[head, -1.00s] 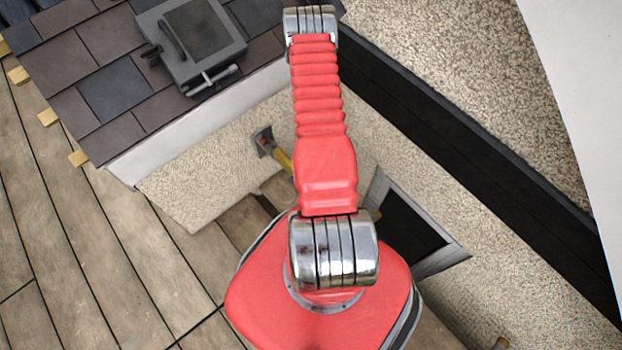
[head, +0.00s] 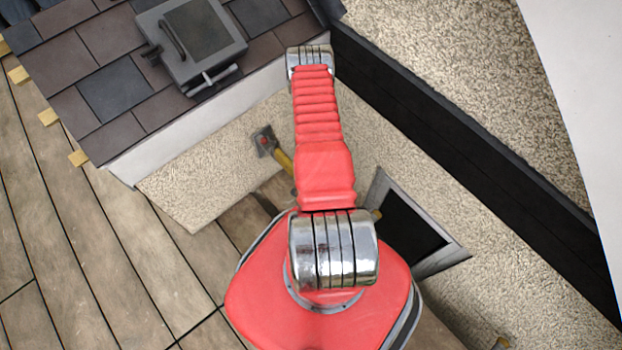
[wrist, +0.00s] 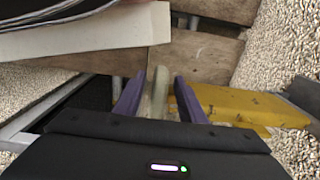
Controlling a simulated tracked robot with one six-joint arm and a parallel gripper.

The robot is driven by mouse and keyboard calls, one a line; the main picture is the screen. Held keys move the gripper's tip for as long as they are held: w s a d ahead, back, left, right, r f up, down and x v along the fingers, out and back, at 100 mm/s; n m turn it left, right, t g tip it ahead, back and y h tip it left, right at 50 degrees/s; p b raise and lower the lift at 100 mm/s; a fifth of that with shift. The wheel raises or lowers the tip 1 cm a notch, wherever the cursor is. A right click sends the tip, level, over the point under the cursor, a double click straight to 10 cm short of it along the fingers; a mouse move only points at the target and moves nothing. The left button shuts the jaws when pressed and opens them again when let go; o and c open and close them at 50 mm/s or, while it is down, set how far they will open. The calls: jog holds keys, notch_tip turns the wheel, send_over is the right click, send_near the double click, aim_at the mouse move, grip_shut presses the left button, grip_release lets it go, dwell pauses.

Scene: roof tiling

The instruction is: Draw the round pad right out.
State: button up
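My gripper (wrist: 157,98) shows in the wrist view as two purple fingers standing apart. A pale, rounded, narrow piece (wrist: 158,90) stands between them, seen edge-on. It may be the round pad, but I cannot tell for sure. Narrow gaps seem to show between it and the fingers, so it does not look clamped. Its lower end is hidden by the gripper body. In the head view my gripper is hidden behind my arm, and I cannot make out a round pad there.
A yellow piece (wrist: 230,105) lies just right of the fingers; a yellow-handled tool (head: 279,156) shows beside my arm. Wooden boards (wrist: 200,55) and a white edge (wrist: 90,35) lie ahead. A grey box (head: 190,45) sits on the tiles; a dark framed opening (head: 410,232) is right.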

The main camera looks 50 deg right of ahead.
jog(key=shift+f, duration=2)
jog(key=shift+c, duration=0.6)
grip_shut()
